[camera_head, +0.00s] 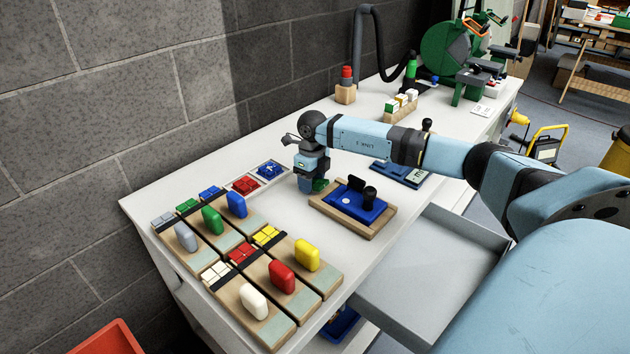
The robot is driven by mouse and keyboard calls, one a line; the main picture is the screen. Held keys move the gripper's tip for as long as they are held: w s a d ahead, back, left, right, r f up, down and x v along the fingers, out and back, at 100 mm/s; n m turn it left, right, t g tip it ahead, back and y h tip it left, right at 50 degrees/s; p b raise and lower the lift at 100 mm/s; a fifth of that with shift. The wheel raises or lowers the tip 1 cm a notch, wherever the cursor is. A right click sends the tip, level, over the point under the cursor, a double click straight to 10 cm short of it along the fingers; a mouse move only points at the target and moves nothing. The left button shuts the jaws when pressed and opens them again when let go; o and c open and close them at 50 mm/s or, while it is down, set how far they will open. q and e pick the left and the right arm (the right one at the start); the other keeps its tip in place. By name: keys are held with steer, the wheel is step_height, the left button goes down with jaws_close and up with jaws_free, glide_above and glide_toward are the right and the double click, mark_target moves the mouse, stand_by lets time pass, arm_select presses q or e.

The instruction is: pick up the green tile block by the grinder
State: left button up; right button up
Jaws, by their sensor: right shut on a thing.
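My right gripper (308,182) reaches in from the right and points down, low over the white bench (290,205). It is shut on a small green block (320,185), which shows partly below and beside the fingers. The fingers hide most of it, and I cannot tell whether it still touches the bench. A green grinder-like machine (446,48) stands at the far end of the bench, well away from the gripper. My left gripper is out of view.
A blue device on a wooden base (380,223) is just right of the gripper. Red tiles (246,185) and blue tiles (270,171) lie to its left. Wooden boards (322,278) with coloured blocks fill the near left. A wooden tile holder (400,112) is farther back. An open drawer (440,262) juts out at the front.

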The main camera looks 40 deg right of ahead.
steer(key=shift+r, duration=0.15)
arm_select(q)
steer(key=p, duration=0.2)
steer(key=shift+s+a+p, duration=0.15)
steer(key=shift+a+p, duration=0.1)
steer(key=shift+p, duration=0.1)
arm_select(e)
step_height(320, 180, up, 20)
